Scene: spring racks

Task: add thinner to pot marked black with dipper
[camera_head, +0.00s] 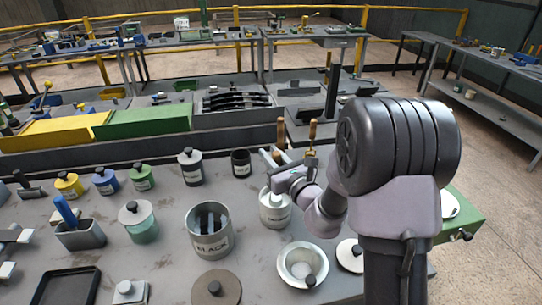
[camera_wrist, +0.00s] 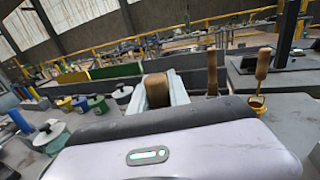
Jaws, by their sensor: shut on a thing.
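The pot marked BLACK (camera_head: 209,247) is a grey open can at the middle of the bench in the head view, with dark contents inside. My gripper (camera_head: 280,165) is to its right and farther back, above a pale can (camera_head: 275,215). In the wrist view the gripper (camera_wrist: 160,95) is shut on a wooden handle (camera_wrist: 157,90), apparently the dipper's. The dipper's lower end is hidden, so I cannot tell whether it is inside the pale can. No label naming thinner is readable.
A white bowl (camera_head: 302,266) and a round brown lid (camera_head: 216,289) lie in front. Yellow (camera_head: 69,186), blue (camera_head: 105,181) and green (camera_head: 141,178) pots stand at left. A dark cup (camera_head: 241,163) stands behind. Other wooden handles (camera_wrist: 262,65) stand upright nearby.

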